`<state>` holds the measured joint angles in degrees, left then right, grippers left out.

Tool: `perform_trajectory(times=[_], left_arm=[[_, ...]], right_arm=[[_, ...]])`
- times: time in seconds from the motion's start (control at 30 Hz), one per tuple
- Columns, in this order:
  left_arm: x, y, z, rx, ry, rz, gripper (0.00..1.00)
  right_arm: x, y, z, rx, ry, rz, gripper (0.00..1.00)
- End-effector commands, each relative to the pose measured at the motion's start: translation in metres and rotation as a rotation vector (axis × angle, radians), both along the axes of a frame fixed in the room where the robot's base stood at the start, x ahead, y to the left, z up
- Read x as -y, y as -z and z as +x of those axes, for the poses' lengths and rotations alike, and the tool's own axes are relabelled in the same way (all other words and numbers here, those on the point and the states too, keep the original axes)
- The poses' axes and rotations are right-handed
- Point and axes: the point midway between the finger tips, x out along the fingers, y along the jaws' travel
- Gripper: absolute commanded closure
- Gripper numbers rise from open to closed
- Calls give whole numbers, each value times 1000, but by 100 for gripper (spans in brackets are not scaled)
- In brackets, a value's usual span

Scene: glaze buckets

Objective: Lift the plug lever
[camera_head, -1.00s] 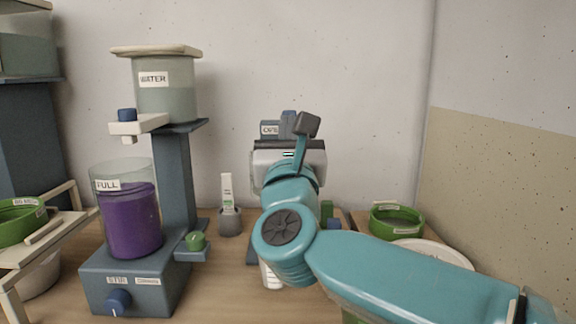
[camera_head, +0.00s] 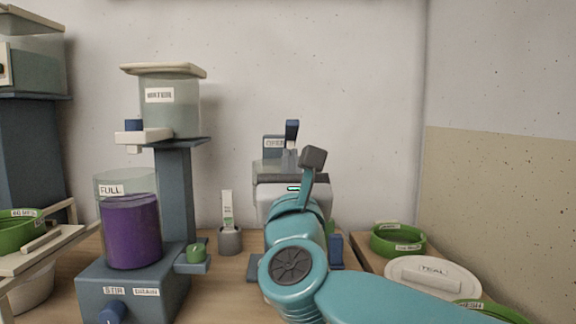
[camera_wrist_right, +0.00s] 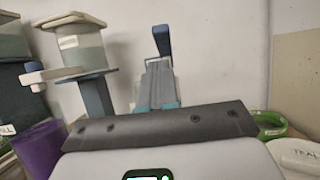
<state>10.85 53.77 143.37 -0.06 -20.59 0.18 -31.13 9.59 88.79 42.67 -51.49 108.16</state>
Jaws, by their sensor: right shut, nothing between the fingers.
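A blue lever (camera_head: 292,131) stands upright behind my right gripper, next to a small sign (camera_head: 273,143) that seems to read OPEN. I take it for the plug lever. My right gripper (camera_head: 289,160) is shut and empty, its fingers pointing away toward the lever. In the right wrist view the closed fingers (camera_wrist_right: 158,68) end just below the blue lever (camera_wrist_right: 162,42). I cannot tell whether they touch it. The lever's lower part and the bucket below are mostly hidden by my gripper and arm. My left gripper is not in view.
On the left stands a water tank (camera_head: 170,108) over a purple-filled clear bucket (camera_head: 130,232) on a blue-grey stand. A grey cup (camera_head: 230,240) with a white stick stands mid-table. Green rings (camera_head: 397,241) and a TEAL lid (camera_head: 432,274) lie at right. A wall closes the back.

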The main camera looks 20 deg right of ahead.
Motion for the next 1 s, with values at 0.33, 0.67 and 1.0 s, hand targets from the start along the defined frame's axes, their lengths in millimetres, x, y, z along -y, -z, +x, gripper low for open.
perform_trajectory(times=[0.33,0.67,1.0], left_arm=[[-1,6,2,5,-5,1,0],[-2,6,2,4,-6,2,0],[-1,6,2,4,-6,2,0]], right_arm=[[-14,20,-57,2,-3,0,100],[-20,28,-78,1,0,1,100],[-21,28,-79,1,0,1,100]])
